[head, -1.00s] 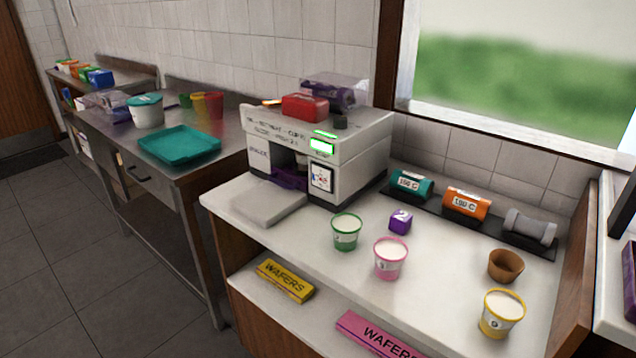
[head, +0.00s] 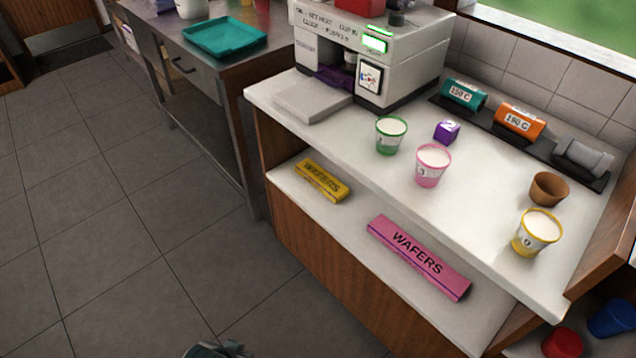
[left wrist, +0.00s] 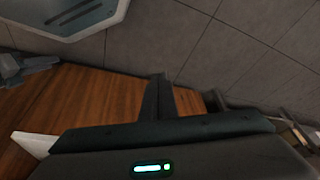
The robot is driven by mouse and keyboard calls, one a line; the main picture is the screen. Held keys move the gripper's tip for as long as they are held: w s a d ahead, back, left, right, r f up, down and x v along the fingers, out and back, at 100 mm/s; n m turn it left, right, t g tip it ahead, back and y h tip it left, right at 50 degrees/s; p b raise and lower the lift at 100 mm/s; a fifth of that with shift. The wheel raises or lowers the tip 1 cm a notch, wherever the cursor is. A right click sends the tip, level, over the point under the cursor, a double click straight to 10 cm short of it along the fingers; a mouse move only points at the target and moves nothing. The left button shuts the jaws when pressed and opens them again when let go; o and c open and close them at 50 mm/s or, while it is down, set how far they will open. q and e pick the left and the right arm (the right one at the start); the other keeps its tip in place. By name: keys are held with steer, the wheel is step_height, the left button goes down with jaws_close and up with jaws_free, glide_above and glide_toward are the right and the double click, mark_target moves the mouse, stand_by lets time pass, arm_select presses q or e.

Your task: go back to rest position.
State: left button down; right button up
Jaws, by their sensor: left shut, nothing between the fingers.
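My left gripper (left wrist: 158,84) shows in the left wrist view, its fingers together with nothing between them. It hangs in front of a wooden panel (left wrist: 85,105) and grey floor tiles; I see no contact. In the head view, a small dark grey piece of me pokes in at the bottom edge, too little to tell which part. My right gripper is not recognisable in either view.
The white counter (head: 330,118) holds a machine (head: 405,62), green (head: 391,136), pink (head: 432,166) and yellow (head: 537,233) cups, a brown cup (head: 548,189) and a purple cube (head: 447,131). Wafer boxes (head: 418,258) lie on the shelf below. Open floor (head: 110,230) is at left.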

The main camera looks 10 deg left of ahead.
arm_select(q)
step_height(320, 180, down, 26)
steer(key=s+d+t+h, duration=0.1)
steer(key=d, duration=0.1)
steer(key=shift+s+d+r+t, duration=0.15)
steer(key=shift+s+d+t, duration=0.05)
steer(key=shift+t, duration=0.1)
